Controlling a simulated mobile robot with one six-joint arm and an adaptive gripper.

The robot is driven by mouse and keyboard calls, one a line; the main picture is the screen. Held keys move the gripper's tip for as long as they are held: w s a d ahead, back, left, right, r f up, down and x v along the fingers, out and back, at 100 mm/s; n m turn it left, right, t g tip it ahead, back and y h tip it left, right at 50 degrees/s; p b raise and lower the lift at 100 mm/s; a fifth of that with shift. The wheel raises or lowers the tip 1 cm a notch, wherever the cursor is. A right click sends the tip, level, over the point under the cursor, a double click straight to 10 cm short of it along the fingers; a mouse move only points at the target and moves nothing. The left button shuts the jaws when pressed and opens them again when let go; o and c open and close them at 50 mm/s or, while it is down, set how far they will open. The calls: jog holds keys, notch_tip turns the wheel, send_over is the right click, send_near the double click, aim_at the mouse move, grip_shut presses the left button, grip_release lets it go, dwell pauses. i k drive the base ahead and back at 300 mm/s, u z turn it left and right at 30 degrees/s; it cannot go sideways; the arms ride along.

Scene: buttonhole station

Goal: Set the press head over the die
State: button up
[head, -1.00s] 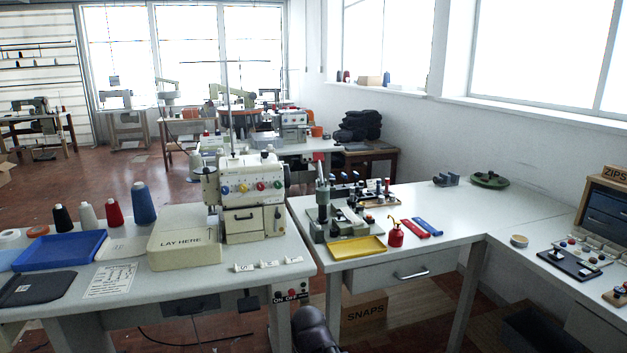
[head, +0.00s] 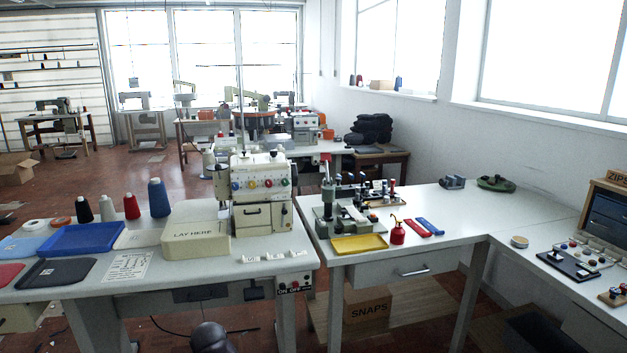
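A green hand press (head: 328,207) stands upright on the white bench at the middle of the head view, behind a yellow tray (head: 358,244). Its base is partly hidden by the tray. At this size I cannot make out the die or tell the press head's position over it. Several small upright tools with dark and red tops stand on a wooden board (head: 386,201) just right of the press. My gripper's fingers do not show; only a dark rounded part, likely of my arm, shows at the bottom edge, well below and left of the press.
A red oil can (head: 397,235) and red and blue bars (head: 430,226) lie near the tray. A buttonhole machine (head: 262,192) stands left, beside the LAY HERE block (head: 196,238). The white bench (head: 470,220) is mostly clear to the right. A SNAPS box (head: 368,306) sits below.

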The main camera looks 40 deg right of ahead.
aim_at(328, 194)
jog(key=u, duration=1.15)
jog(key=i, duration=0.3)
jog(key=z, duration=2.85)
jog(key=i, duration=0.15)
jog(key=u, duration=0.35)
